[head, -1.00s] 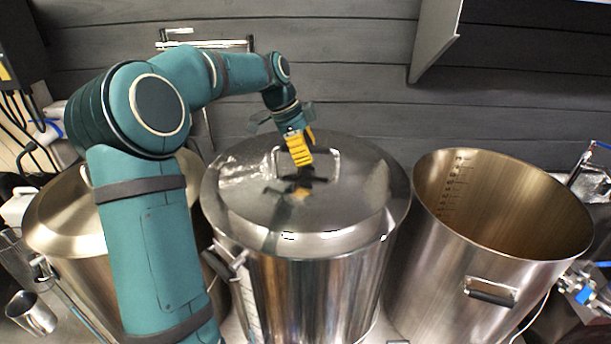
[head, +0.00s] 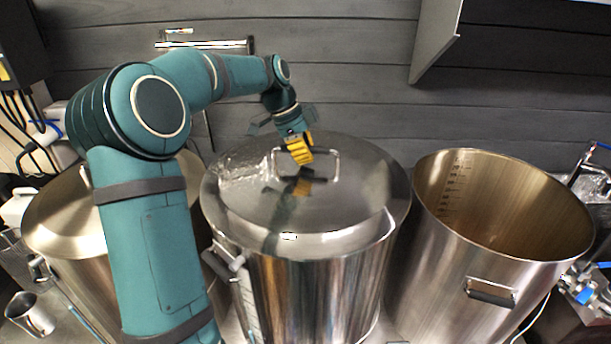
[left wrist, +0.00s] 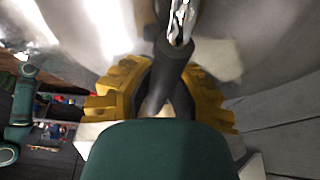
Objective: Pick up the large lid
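The large lid (head: 345,205) is a shiny domed metal lid on the middle pot (head: 320,300), seen in the head view. Its loop handle (head: 335,164) stands up near the top. My left gripper (head: 300,152), with yellow fingers, is at the left part of this handle. In the left wrist view, the handle's dark grip (left wrist: 165,82) lies between the two yellow fingers of the left gripper (left wrist: 170,75). The fingers look apart, with gaps beside the grip. The lid rests on the pot. My right gripper is not in view.
An open pot (head: 500,270) with a side handle stands on the right. Another lidded pot (head: 62,225) stands on the left, partly hidden by my left arm. A metal cup (head: 32,312) is at the lower left. A wooden wall (head: 350,90) rises behind.

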